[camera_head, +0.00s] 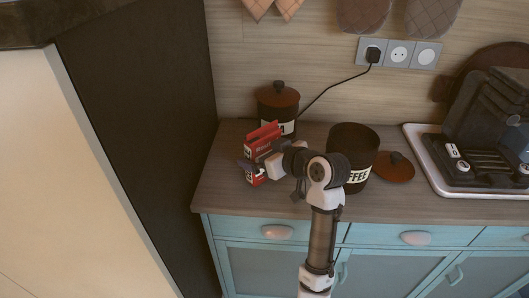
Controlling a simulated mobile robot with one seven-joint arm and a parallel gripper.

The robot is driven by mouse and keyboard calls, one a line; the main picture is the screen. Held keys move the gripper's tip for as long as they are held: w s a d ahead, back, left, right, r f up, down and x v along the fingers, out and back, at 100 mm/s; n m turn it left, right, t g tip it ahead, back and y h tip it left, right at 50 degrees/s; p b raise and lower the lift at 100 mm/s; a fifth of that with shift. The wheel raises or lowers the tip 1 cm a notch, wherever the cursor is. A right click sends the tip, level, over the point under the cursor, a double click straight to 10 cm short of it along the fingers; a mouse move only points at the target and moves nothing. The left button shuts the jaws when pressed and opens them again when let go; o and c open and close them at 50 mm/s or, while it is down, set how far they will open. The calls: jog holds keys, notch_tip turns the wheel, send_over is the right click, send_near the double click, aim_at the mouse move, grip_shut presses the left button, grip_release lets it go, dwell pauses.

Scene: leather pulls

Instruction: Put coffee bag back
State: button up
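The coffee bag (263,137), a red pack with white and dark print, is upright near the left end of the wooden counter. My gripper (254,167) reaches it from the right, and a dark finger shows across its lower front. I cannot tell whether the fingers are closed on the bag or only beside it, nor whether its base rests on the counter. A dark open canister (353,142), its label partly hidden and reading "FFEE", stands to the right behind my arm. A reddish-brown lid (394,167) lies on the counter beside it.
A lidded dark canister (278,108) stands behind the bag. A cord runs from the wall sockets (398,53) down behind the canisters. A white tray (424,162) with a dark coffee machine (487,125) is at right. A tall dark panel (140,110) bounds the left.

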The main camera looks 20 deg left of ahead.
jog(key=shift+r, duration=0.3)
jog(key=b+v, duration=0.1)
jog(key=v, duration=1.1)
jog(key=shift+b, duration=0.3)
jog(key=shift+f, duration=0.2)
dwell(0.3)
